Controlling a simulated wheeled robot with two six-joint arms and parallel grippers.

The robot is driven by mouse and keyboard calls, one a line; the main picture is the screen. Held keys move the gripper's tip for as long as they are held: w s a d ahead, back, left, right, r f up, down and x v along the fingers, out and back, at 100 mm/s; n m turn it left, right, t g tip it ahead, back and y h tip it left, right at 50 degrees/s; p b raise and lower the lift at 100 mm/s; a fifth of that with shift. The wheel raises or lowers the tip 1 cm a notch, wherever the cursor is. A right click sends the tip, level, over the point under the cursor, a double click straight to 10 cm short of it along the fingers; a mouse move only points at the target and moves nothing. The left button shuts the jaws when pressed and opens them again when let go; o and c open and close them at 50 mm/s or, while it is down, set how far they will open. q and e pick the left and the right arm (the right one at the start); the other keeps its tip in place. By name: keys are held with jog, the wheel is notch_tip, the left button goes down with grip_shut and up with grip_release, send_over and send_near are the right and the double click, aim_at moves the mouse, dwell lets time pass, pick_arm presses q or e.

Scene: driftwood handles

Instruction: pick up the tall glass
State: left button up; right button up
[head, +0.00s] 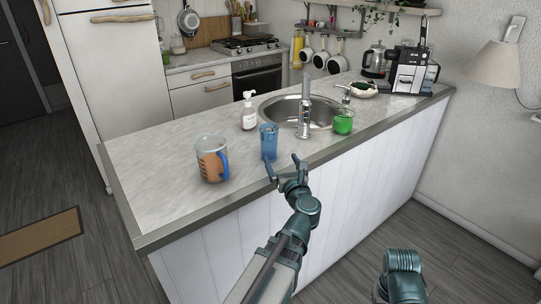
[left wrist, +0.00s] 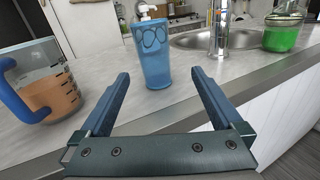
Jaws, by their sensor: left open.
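The tall glass (head: 269,143) is blue and stands upright on the counter near its front edge, left of the sink. In the left wrist view the tall glass (left wrist: 152,52) stands just beyond the fingertips, roughly centred between them. My left gripper (head: 285,164) is open and empty at the counter's front edge, just short of the glass. In the left wrist view the fingers of the left gripper (left wrist: 161,76) are spread apart. Part of my right arm shows low on the right of the head view; its gripper is not visible.
A measuring jug (head: 211,160) with a blue handle and brown contents stands left of the glass. A white soap bottle (head: 248,112) is behind it. The sink (head: 322,116) with its tap (head: 304,110) and a green-filled container (head: 343,121) are to the right. The counter's left end is clear.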

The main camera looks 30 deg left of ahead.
aim_at(273, 148)
pick_arm(q)
jog(key=shift+s+a+f, duration=0.15)
jog(key=shift+a, duration=0.05)
jog(key=x, duration=0.8)
jog(key=shift+a, duration=0.25)
jog(key=shift+w, duration=0.25)
jog(key=x, duration=0.5)
jog(key=shift+s+a, duration=0.15)
jog(key=shift+a, duration=0.25)
jog(key=shift+s, duration=0.1)
grip_shut()
